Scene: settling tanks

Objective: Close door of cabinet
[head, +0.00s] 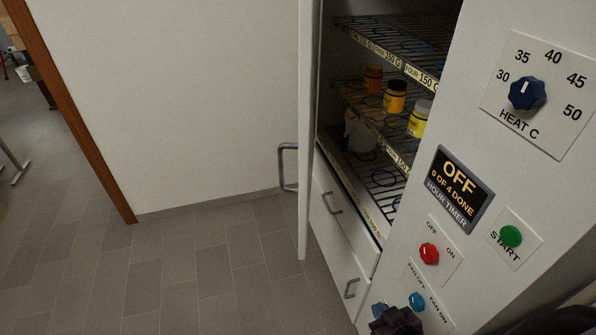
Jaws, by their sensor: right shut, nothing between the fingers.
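The white cabinet (468,100) stands at the right, turned at an angle. Its door (304,130) is open, swung out to the left and seen almost edge-on. A grey bar handle (284,167) sticks out from the door's left side. The open front shows wire shelves inside. My right gripper (396,321) is a dark shape at the bottom edge, in front of the lower control panel and well below and right of the door. It is shut and empty, and partly cut off by the frame. My left gripper is out of view.
Yellow and orange jars (395,97) stand on the wire shelf (350,90). Drawers (335,212) with grey handles are below the shelves. The panel has a heat knob (527,93), a timer display (459,190) reading OFF and a green start button (510,236). Tiled floor (220,275) is clear at left.

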